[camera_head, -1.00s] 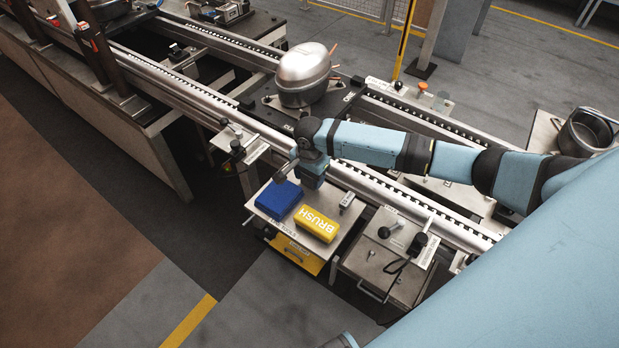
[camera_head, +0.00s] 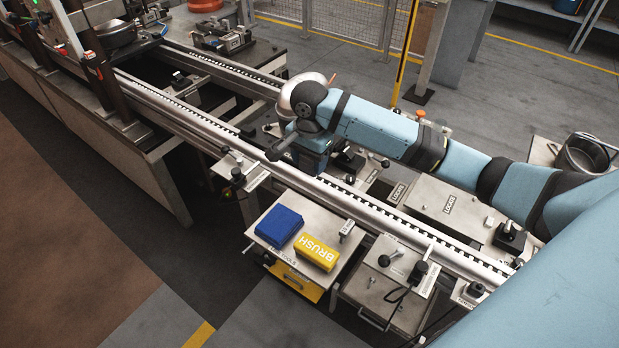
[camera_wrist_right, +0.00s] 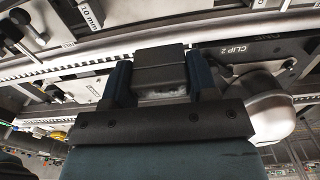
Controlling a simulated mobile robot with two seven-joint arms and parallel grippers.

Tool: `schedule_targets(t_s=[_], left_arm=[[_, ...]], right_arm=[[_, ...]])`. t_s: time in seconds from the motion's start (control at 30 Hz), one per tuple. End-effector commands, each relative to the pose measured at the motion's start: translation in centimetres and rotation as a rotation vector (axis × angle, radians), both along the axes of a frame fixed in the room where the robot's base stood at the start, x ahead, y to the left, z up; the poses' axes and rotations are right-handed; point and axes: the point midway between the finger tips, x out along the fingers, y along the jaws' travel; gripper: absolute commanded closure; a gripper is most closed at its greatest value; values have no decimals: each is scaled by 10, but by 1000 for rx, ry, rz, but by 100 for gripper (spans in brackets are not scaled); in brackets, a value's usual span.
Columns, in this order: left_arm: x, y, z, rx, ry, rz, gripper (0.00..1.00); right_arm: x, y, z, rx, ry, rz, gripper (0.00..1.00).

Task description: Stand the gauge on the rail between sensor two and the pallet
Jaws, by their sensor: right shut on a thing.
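My right gripper (camera_wrist_right: 160,78) is shut on a dark grey block, which I take to be the gauge (camera_wrist_right: 160,66). In the head view the right gripper (camera_head: 312,162) is over the near rail (camera_head: 375,211), and the gauge is hidden there. Whether it touches the rail cannot be told. The pallet shows beyond the gripper in the wrist view as a dark plate marked CLIP 2 (camera_wrist_right: 238,60). A sensor (camera_head: 237,176) on a bracket stands left of the gripper at the near rail. Its number is not readable. My left gripper is not in view.
In front of the rail a tray holds a blue block (camera_head: 278,225), a yellow BRUSH block (camera_head: 317,252) and a small labelled block (camera_head: 346,230). Another bracketed device (camera_head: 420,270) stands to the right.

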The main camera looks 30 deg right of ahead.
Motion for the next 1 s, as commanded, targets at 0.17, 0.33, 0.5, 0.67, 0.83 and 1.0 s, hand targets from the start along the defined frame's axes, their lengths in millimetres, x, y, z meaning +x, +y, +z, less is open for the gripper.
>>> schedule_targets(t_s=[0.17, 0.33, 0.5, 0.67, 0.83, 1.0], left_arm=[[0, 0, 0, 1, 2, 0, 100], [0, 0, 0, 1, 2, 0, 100], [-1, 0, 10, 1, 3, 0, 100], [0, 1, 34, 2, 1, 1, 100], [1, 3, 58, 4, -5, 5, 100], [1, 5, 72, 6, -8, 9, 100]], right_arm=[[1, 0, 24, 2, -1, 0, 90], [0, 0, 31, 1, -1, 1, 90], [-6, 7, 42, 0, -2, 102, 90], [-25, 28, 64, -4, -5, 419, 90], [-51, 50, 85, -4, -3, 805, 90], [-70, 65, 97, -2, -1, 1075, 90]])
